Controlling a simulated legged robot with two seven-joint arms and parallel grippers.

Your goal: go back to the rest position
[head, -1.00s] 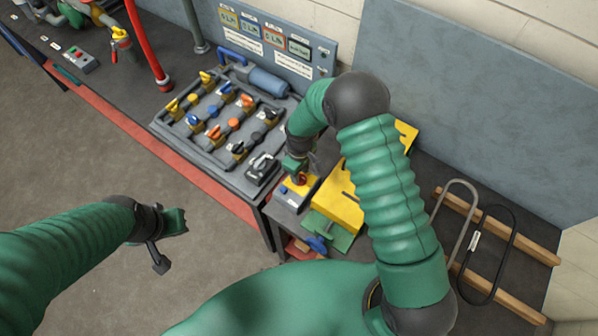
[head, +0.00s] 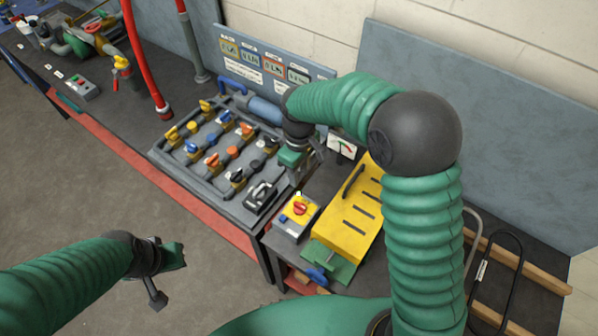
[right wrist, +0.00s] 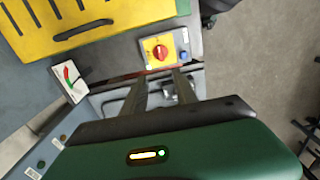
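My right gripper (head: 302,176) hangs above the bench, between the valve panel and the yellow switch box, and touches nothing that I can see. In the right wrist view its two dark fingers (right wrist: 163,88) are apart with nothing between them. The switch box (head: 296,216) has a red rotary knob on a yellow plate; it also shows in the right wrist view (right wrist: 165,52), just beyond the fingertips. My left gripper (head: 170,260) is out over the bare floor at lower left, clear of the bench; its fingers are too unclear to judge.
The valve panel (head: 206,168) with coloured handles fills the bench's middle. A yellow slotted cover (head: 345,215) stands right of the switch box, with a dial gauge (head: 342,146) behind. A red pipe (head: 143,60) rises at left. The floor (head: 90,190) in front is clear.

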